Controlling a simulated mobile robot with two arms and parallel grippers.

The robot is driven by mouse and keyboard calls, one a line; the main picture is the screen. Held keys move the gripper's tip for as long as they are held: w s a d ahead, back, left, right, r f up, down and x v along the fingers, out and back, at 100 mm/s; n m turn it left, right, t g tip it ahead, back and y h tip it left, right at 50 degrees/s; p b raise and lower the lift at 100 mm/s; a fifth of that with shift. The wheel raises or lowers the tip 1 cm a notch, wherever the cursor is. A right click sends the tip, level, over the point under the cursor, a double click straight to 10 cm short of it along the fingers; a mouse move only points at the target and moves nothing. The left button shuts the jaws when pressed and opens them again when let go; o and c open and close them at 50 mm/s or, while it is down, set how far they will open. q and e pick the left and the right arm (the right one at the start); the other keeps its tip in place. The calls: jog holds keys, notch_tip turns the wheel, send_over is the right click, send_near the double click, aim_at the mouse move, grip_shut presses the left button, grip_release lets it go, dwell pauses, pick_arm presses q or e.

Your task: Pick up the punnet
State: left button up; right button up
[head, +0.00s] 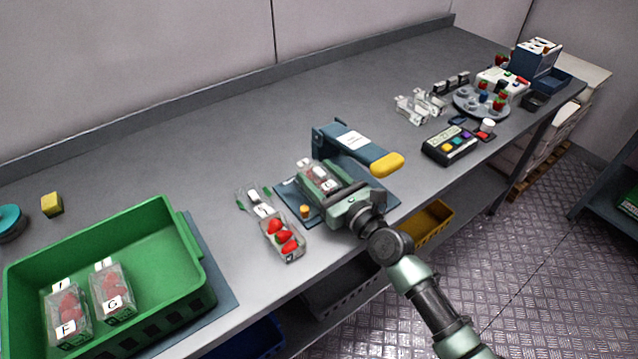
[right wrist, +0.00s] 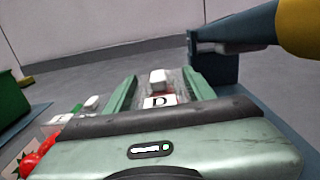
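A clear punnet of strawberries (head: 318,173), with a white cap-like piece on top, sits on a dark blue mat beside the blue press. In the right wrist view the punnet (right wrist: 162,95) shows a label "D". My right gripper (head: 322,180) reaches over it from the front right, one finger on each side. In the right wrist view its fingers (right wrist: 160,92) flank the punnet; whether they press on it is not clear. Another open punnet with strawberries (head: 283,238) stands to the left. Punnets F (head: 68,318) and G (head: 112,290) lie in the green crate (head: 130,250). My left gripper is out of view.
The blue press has a yellow-ended lever (head: 385,164) close beside my right gripper. A small orange cylinder (head: 305,211) stands on the mat's front left. A keypad device (head: 450,145) and a round grey tray (head: 470,108) are farther right. The table's back strip is clear.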

jog(key=shift+c, duration=1.1)
jog(key=shift+r, duration=0.1)
jog(key=shift+r, duration=0.25)
jog(key=shift+r+p, duration=0.35)
jog(key=shift+r, duration=0.1)
jog(key=b+v, duration=0.2)
jog(key=v, duration=1.6)
